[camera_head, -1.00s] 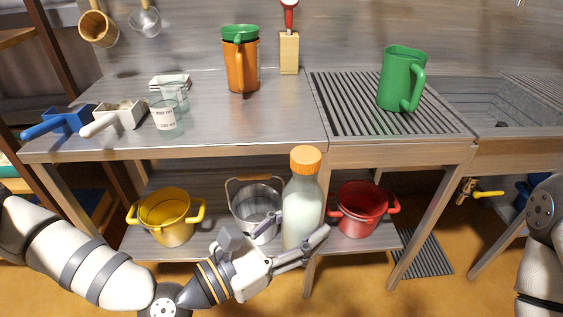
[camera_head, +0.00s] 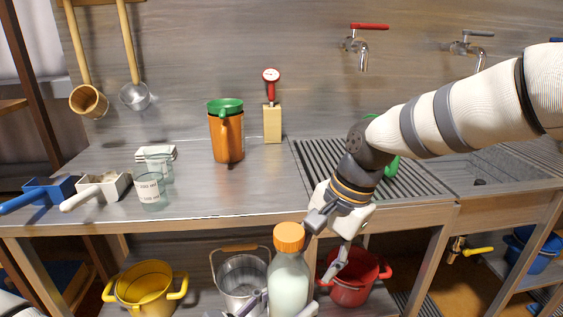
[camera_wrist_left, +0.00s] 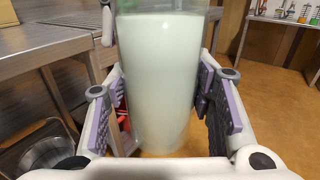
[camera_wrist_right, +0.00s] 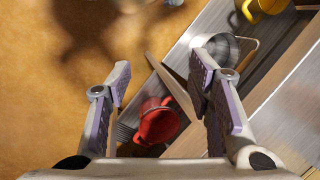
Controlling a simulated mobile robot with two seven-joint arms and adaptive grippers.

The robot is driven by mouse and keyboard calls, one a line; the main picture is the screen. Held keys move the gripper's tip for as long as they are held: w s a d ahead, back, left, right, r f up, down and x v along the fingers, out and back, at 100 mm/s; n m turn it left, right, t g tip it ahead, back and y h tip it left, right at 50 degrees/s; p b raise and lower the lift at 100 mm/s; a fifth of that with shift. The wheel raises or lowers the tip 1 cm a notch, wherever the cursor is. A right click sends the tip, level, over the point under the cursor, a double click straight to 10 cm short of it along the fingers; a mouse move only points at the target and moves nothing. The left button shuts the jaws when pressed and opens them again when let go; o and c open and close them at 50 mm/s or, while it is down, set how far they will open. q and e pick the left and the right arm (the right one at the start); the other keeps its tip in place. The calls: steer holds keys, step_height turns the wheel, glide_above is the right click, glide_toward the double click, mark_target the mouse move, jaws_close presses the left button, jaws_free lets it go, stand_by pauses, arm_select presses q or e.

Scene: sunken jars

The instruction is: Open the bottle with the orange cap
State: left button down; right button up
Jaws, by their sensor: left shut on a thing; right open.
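The bottle (camera_head: 288,287) is clear glass with pale, milky contents and an orange cap (camera_head: 289,236) on its top. It stands upright in front of the table, low in the head view. My left gripper (camera_wrist_left: 163,112) is shut on the bottle's body, with a finger pad on each side in the left wrist view; its fingers barely show at the head view's bottom edge. My right gripper (camera_head: 328,243) is open and empty, just right of the cap, one finger close to it. Whether that finger touches the cap cannot be told. The right wrist view shows no bottle between the fingers.
A red pot (camera_head: 352,291), a metal bucket (camera_head: 240,281) and a yellow pot (camera_head: 146,287) are on the lower shelf. The tabletop (camera_head: 255,196) holds an orange jug (camera_head: 226,136), glasses and scoops. A green jug is mostly hidden behind my right arm.

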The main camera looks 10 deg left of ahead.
mark_target(282, 229)
steer(key=s+a+r+m+h, duration=0.1)
steer(key=s+r, duration=0.1)
steer(key=r, duration=0.5)
steer(key=s+a+r+m+h, duration=0.1)
steer(key=s+a+r, duration=0.1)
steer(key=r, duration=0.5)
steer(key=s+a+r+m+h, duration=0.1)
steer(key=s+r, duration=0.2)
steer(key=r, duration=0.4)
steer(key=shift+s+a+r, duration=0.1)
steer(key=shift+s+a, duration=0.3)
steer(key=shift+s, duration=0.2)
step_height(282, 229, down, 8)
steer(key=shift+r, duration=0.15)
steer(key=shift+c, duration=0.4)
